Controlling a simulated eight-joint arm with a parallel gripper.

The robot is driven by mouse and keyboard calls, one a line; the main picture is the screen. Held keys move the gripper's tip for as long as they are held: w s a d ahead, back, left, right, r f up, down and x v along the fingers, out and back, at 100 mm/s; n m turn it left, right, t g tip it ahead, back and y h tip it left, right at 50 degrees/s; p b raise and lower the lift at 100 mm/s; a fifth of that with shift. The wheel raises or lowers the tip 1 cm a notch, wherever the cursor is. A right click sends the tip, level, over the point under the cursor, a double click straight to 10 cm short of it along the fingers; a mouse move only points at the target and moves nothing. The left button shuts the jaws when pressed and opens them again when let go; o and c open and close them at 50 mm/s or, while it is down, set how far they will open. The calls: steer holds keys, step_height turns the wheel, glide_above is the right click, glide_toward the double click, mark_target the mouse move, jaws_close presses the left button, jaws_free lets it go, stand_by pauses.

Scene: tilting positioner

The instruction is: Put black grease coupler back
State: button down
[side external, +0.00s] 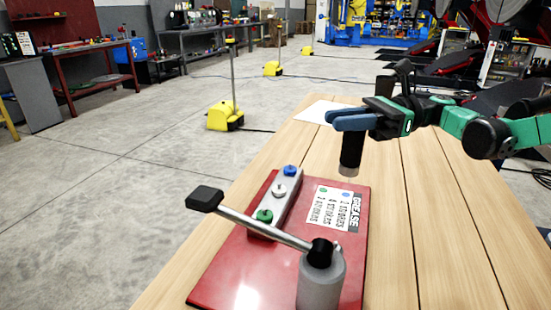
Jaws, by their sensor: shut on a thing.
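My gripper (352,120) is shut on the black grease coupler (351,150), a dark cylinder with a pale lower end. It hangs upright in the air, above the far right corner of the red board (228,270). On the board stands a grey grease pump (322,280) with a black cap and a long lever ending in a black grip (204,199). A grey rail (275,205) on the board carries a blue, a white and a green fitting. A printed card (331,208) headed GREASE lies beside the rail.
The board lies on a wooden table (410,250), whose right side is clear. A white sheet (324,111) lies at the table's far end. Yellow-based stands (225,116) and workbenches (92,62) stand on the floor beyond.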

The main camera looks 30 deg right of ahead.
step_height(320, 180, down, 15)
steer(key=shift+f, duration=0.15)
stand_by(0.4)
steer(key=shift+f, duration=0.1)
steer(key=shift+f, duration=0.5)
steer(key=c, duration=0.7)
jaws_free()
steer(key=shift+r, duration=0.1)
